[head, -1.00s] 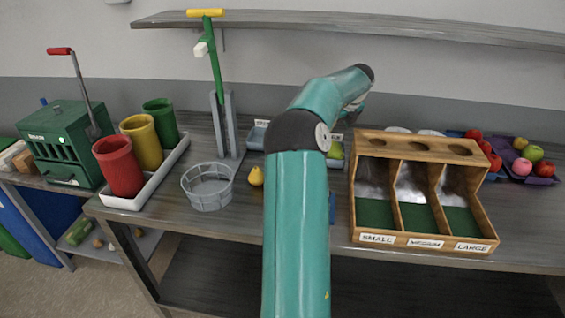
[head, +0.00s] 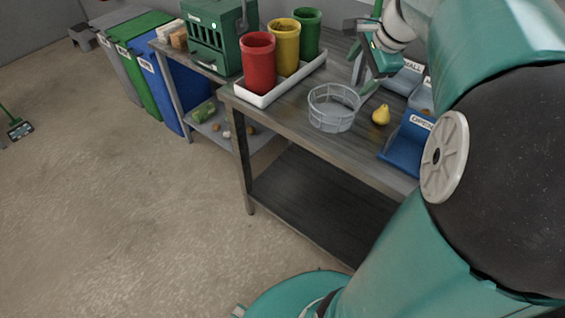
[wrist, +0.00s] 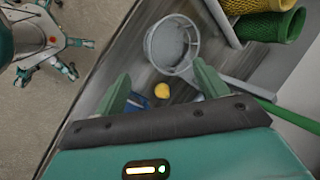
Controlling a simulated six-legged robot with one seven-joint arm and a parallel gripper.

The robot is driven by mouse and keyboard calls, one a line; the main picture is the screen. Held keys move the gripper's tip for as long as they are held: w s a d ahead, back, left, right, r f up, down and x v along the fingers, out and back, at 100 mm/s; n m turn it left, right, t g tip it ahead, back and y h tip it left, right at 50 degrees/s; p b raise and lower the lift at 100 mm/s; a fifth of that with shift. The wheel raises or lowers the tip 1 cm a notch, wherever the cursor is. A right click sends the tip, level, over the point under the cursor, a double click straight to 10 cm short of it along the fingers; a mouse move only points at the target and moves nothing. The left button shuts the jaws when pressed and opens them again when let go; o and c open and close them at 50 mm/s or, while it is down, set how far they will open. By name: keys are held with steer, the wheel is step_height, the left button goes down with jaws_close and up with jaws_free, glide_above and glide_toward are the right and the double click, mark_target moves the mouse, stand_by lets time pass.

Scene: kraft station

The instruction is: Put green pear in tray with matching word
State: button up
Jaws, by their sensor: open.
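No green pear can be made out in the current views. A yellow pear (head: 381,115) stands on the table between the grey basket and a blue tray (head: 404,143). My gripper (head: 371,79) is open above the table, beyond the basket and the pear. In the wrist view my gripper (wrist: 164,84) has its fingers apart and empty, with the yellow pear (wrist: 162,90) showing between them, lower down. Part of the blue tray (wrist: 139,99) shows by one finger. My arm hides the table's right side.
A round grey mesh basket (head: 332,112) stands at the table's front. Red (head: 258,65), yellow (head: 284,48) and green (head: 307,32) cups stand in a white tray (head: 282,87). A green press (head: 210,38) is at the left. A light tray (head: 404,76) lies behind the pear.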

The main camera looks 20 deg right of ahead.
steer(key=s+a+f+n, duration=0.1)
steer(key=s+a+n, duration=0.3)
steer(key=a+n, duration=0.2)
steer(key=s+a+f+n, duration=0.2)
steer(key=s+a+n, duration=0.3)
steer(key=a, duration=0.6)
steer(key=s+a+f+n, duration=0.2)
steer(key=s+a+n, duration=0.2)
steer(key=a+n, duration=0.4)
steer(key=shift+s+a+n+h, duration=0.2)
steer(key=shift+s+n+h, duration=0.05)
steer(key=shift+n+h, duration=0.05)
